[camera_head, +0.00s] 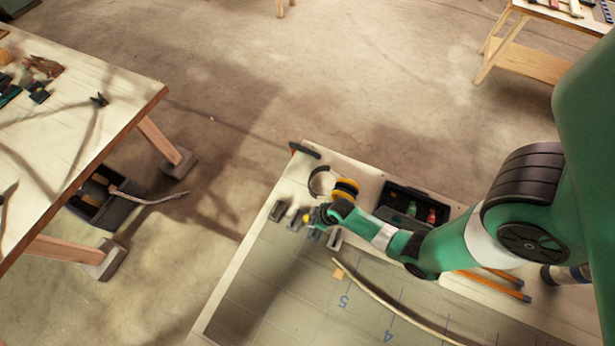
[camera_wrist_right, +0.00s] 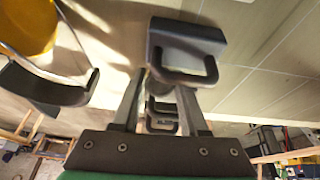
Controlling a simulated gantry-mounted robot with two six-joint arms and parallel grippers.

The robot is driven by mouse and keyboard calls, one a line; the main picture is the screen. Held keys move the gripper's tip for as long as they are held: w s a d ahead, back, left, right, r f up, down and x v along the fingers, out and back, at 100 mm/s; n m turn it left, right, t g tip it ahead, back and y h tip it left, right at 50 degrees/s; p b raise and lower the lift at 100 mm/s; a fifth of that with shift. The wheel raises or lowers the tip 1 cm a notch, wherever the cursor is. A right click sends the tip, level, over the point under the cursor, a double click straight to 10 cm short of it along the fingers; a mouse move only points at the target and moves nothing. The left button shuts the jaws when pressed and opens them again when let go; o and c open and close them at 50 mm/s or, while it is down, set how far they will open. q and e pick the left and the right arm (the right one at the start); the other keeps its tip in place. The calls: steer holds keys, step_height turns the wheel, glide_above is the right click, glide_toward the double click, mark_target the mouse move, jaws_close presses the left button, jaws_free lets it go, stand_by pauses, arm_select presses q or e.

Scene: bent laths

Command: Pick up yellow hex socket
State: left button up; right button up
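I cannot pick out a yellow hex socket with certainty. In the head view a small yellow spot (camera_head: 307,218) shows beside my right gripper (camera_head: 318,217), too small to identify. My right gripper is low over the far left part of the worktable, largely hidden by its own wrist. In the right wrist view its two fingers (camera_wrist_right: 160,92) stand apart, with dark bracket-like pieces (camera_wrist_right: 162,125) seen in the gap beyond them. A larger dark block with a loop (camera_wrist_right: 185,52) is just past the fingertips. My left gripper is not in view.
A rounded yellow object (camera_head: 346,187) and a dark curved band (camera_head: 319,182) lie near the wrist. A black tray (camera_head: 440,203) holds small coloured items. The grey mat (camera_head: 290,275) is mostly clear at left.

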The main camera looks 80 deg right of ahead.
mark_target(312, 220)
jaws_close()
step_height(312, 220, up, 7)
steer(key=p, duration=0.3)
steer(key=shift+p, duration=0.3)
step_height(312, 220, up, 3)
steer(key=p, duration=0.3)
